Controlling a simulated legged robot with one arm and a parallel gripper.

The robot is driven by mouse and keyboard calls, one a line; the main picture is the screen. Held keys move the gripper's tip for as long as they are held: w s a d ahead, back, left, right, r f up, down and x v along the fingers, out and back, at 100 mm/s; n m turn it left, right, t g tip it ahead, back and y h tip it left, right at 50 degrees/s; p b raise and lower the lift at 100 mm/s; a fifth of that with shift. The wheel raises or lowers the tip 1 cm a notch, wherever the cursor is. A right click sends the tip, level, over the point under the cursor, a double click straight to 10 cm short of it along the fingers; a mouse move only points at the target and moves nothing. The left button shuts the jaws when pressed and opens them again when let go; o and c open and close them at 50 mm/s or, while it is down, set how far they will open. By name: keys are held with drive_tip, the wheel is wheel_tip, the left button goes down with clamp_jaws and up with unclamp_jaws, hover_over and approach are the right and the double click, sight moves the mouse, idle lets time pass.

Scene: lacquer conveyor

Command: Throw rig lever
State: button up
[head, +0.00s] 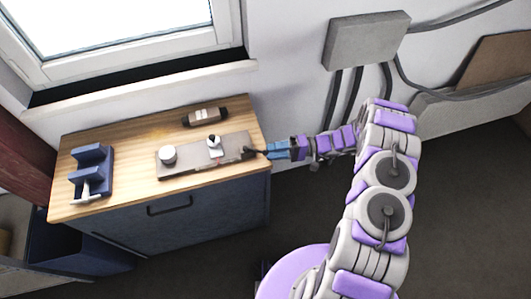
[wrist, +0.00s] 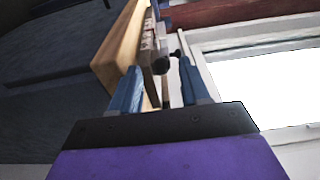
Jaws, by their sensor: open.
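The rig is a flat grey plate (head: 190,163) on the wooden cabinet top, carrying a white round cylinder (head: 168,154) and a small white part with a dark top (head: 214,142). A dark knob, which looks like the lever's end (head: 247,151), sits at the plate's right end. Contact with the knob cannot be told.
A blue stepped holder (head: 90,170) with a pale tool stands at the left of the wooden top (head: 130,125). A window (head: 110,30) and sill are behind. Dark floor (head: 310,200) is open at right.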

sight(265, 153)
drive_tip(key=shift+s+a, duration=0.2)
drive_tip(key=shift+a, duration=1.45)
clamp_jaws()
